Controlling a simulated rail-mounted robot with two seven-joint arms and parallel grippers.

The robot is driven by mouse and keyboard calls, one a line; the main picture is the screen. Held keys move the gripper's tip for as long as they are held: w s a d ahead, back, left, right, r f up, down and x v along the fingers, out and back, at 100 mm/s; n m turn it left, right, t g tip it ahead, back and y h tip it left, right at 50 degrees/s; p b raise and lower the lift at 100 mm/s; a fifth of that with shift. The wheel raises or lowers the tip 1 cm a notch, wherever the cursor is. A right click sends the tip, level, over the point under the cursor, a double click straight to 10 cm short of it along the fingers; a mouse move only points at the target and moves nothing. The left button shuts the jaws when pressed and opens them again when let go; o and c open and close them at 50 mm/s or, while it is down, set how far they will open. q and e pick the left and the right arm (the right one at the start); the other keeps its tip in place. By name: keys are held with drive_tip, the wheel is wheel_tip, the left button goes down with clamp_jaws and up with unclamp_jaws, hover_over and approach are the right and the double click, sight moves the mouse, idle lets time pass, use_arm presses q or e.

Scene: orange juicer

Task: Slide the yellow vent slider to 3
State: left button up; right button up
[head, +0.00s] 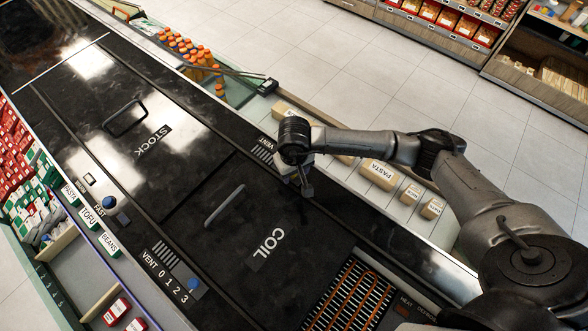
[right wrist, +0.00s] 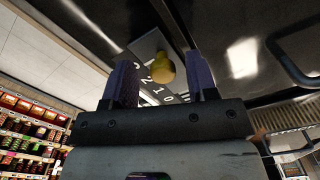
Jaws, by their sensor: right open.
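The yellow vent slider knob (right wrist: 161,67) shows in the right wrist view, between my fingertips in the picture. It is on a grey panel marked with numerals (right wrist: 157,88); 2, 1 and 0 are readable. I cannot tell which numeral the knob stands at. My right gripper (right wrist: 163,78) is open with one finger on each side of the knob in the picture; I see no contact. In the head view my right gripper (head: 305,190) points down at the counter's far side, near a partly hidden VENT label (head: 266,141). The yellow knob is hidden there. My left gripper is not in view.
A blue knob (head: 193,284) sits on another vent panel (head: 165,262) marked 0 to 3 on the near side. Handles (head: 224,205) stand up from the black STOCK and COIL lids. An orange-barred heater grille (head: 345,300) is at lower right. Boxes (head: 379,174) line the far shelf.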

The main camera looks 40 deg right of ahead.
wheel_tip(320, 180, up, 14)
drive_tip(key=p, duration=0.5)
drive_tip(key=shift+f, duration=0.1)
idle(0.7)
